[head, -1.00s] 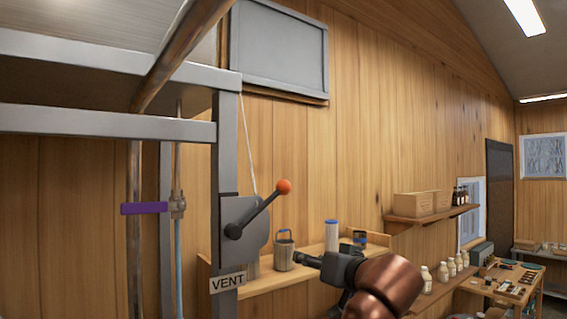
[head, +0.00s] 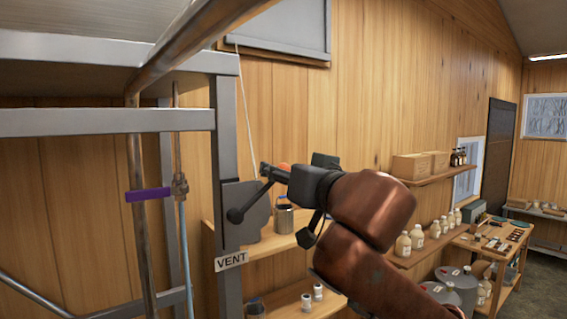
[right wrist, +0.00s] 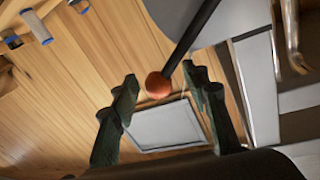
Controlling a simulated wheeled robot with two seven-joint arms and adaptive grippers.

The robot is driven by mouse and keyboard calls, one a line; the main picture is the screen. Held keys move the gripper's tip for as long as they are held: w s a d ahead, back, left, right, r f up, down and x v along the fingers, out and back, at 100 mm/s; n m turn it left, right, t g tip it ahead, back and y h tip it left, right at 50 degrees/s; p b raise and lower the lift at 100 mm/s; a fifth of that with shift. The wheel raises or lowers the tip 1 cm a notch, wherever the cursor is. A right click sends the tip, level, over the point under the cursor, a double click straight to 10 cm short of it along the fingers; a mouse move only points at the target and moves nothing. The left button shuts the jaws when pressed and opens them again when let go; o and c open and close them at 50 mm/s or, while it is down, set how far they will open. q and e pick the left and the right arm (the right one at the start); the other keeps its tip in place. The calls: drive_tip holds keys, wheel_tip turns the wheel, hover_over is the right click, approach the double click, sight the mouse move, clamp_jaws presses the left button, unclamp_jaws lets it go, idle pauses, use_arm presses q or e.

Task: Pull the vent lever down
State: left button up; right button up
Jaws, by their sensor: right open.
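The vent lever is a black rod (head: 253,198) with an orange ball knob, pivoting on a grey plate (head: 258,214) on the metal post above the VENT sign (head: 231,261). It slants up to the right. My right gripper (head: 268,172) is at the knob, which is mostly hidden behind it in the head view. In the right wrist view the orange knob (right wrist: 158,85) shows between the two open fingers, near their tips; my right gripper (right wrist: 158,88) is not closed on it. I cannot tell whether a finger touches the knob. My left gripper is not in view.
A purple-handled valve (head: 148,194) and pipes stand left of the post. A shelf behind the lever holds a metal can (head: 284,218). A wall shelf (head: 430,178) with boxes and a workbench (head: 490,243) are at the right.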

drive_tip(key=shift+w, duration=0.25)
drive_tip(key=shift+a, duration=0.1)
clamp_jaws()
idle(0.3)
